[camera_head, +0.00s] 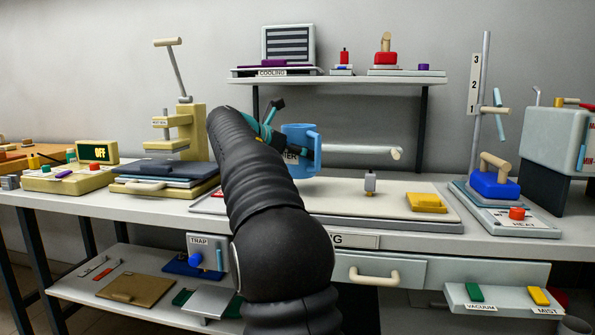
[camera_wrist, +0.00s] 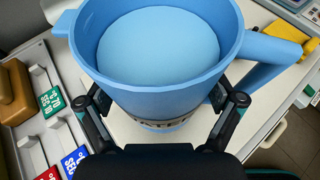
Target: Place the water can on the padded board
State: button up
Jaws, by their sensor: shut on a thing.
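The water can (camera_head: 301,150) is a blue open-topped vessel with a handle and a label reading WATER. It appears upright above the back part of the padded board (camera_head: 335,200), a flat cream board on a grey base; I cannot tell whether it touches. My gripper (camera_head: 283,140) is shut on the can, mostly hidden behind my arm in the head view. In the wrist view the fingers of my gripper (camera_wrist: 163,105) clasp both sides of the can (camera_wrist: 155,95). Its inside shows light blue, and the pale board (camera_wrist: 150,136) shows below.
A grey weight-like piece (camera_head: 370,183) and a yellow block (camera_head: 426,202) sit on the board's right part. A pale horizontal bar (camera_head: 360,150) is right of the can. A blue iron (camera_head: 493,183) stands at right, and stacked dark panels (camera_head: 165,170) lie at left.

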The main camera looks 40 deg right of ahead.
aim_at(297, 167)
jog(key=shift+f+b, duration=0.85)
jog(key=shift+f, duration=1.1)
jog(key=shift+a+f, duration=0.1)
jog(key=shift+f, duration=0.05)
jog(key=o, duration=1.4)
jog(key=shift+w+f, duration=0.1)
jog(key=shift+o, duration=0.2)
jog(key=shift+r, duration=0.2)
jog(key=p+v, duration=0.1)
jog(key=v, duration=1.1)
jog(key=shift+p, duration=0.35)
jog(key=shift+f, duration=0.1)
